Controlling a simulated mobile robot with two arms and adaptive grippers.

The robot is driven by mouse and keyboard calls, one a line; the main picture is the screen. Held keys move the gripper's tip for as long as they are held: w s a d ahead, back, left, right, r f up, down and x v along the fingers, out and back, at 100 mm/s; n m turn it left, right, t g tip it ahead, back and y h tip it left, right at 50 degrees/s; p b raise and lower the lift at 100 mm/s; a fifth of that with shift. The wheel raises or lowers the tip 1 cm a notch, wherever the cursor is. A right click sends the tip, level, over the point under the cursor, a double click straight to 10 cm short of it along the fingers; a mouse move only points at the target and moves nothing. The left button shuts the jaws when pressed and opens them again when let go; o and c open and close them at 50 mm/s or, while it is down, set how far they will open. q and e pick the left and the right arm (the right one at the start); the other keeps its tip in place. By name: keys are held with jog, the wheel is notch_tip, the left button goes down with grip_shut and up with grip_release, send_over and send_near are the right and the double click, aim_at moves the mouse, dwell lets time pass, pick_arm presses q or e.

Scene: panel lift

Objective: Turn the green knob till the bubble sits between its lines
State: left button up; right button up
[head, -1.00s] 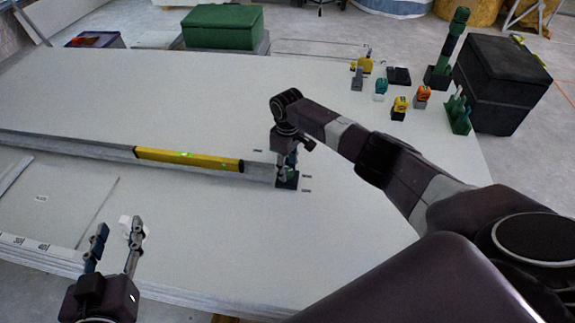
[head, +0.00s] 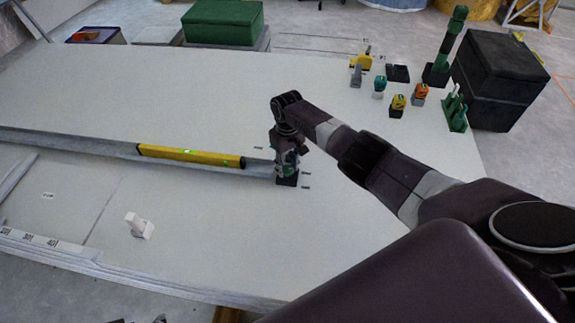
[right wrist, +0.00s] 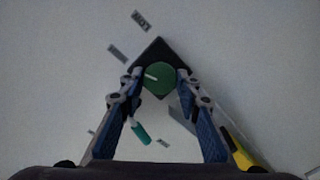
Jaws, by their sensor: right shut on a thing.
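The green knob (right wrist: 160,77) is round with a pale line on top and sits on a dark square base (right wrist: 150,52). My right gripper (right wrist: 160,76) has a finger on each side of the knob and is shut on it. In the head view my right gripper (head: 288,160) hides most of the knob. The yellow level (head: 190,156) lies on a long grey rail (head: 70,143) left of the knob. Its green vial shows, but the bubble and its lines are too small to read. Only the fingertips of my left gripper (head: 138,320) show at the bottom edge, apart.
A white piece (head: 138,226) stands on the pale panel (head: 230,240). Small coloured tools (head: 398,103), a green rack (head: 456,112) and a black box (head: 497,80) are at the far right. A green box (head: 222,24) is behind. The panel's middle is clear.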

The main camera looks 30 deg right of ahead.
aim_at(288, 170)
dwell(0.4)
jog(key=o, duration=1.2)
jog(key=shift+c, duration=0.2)
notch_tip(288, 170, up, 12)
